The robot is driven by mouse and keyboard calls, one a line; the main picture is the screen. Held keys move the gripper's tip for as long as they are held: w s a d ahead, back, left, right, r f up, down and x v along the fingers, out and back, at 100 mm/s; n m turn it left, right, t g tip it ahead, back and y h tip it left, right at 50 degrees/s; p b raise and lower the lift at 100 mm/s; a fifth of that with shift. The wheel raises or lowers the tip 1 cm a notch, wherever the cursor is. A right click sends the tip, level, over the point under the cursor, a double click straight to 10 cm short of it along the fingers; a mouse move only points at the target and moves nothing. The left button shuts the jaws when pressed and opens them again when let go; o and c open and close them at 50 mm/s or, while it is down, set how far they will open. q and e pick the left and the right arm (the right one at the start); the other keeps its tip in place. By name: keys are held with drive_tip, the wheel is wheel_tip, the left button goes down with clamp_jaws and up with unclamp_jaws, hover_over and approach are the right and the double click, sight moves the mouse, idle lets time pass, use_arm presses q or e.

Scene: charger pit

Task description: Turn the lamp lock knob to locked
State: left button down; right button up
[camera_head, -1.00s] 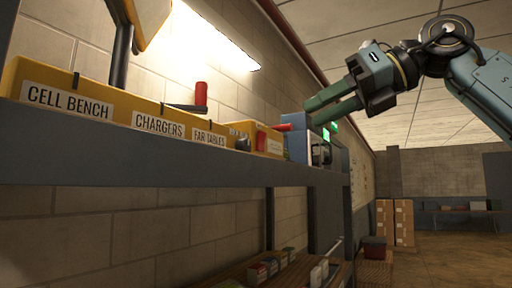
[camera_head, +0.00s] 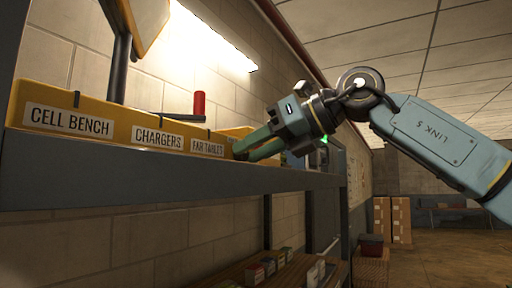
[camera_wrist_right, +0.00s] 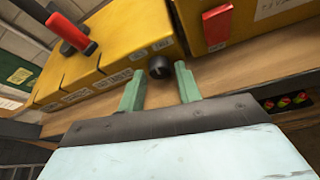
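The dark round knob (camera_wrist_right: 159,67) stands on the front of a yellow box (camera_wrist_right: 112,28) in the right wrist view. My right gripper (camera_wrist_right: 159,84) is open, its two green fingers apart to either side of the knob's near end. The knob looks centred between the fingertips, and I see no clear contact. In the head view my right gripper (camera_head: 240,151) reaches left to the yellow boxes and hides the knob. Small labels near the knob are too blurred to read. My left gripper is not in view.
The grey shelf edge (camera_head: 150,180) runs below. A lower shelf holds small boxes (camera_head: 268,266). The floor at right is open.

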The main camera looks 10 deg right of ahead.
drive_tip(key=c, duration=0.7)
drive_tip(key=n+t+h+b, duration=0.1)
drive_tip(key=n, duration=0.1)
drive_tip(key=shift+s+n+t, duration=0.15)
drive_tip(key=shift+n+t, duration=0.15)
drive_tip(key=shift+n, duration=0.1)
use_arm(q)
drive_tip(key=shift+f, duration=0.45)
use_arm(e)
drive_tip(key=o, duration=0.7)
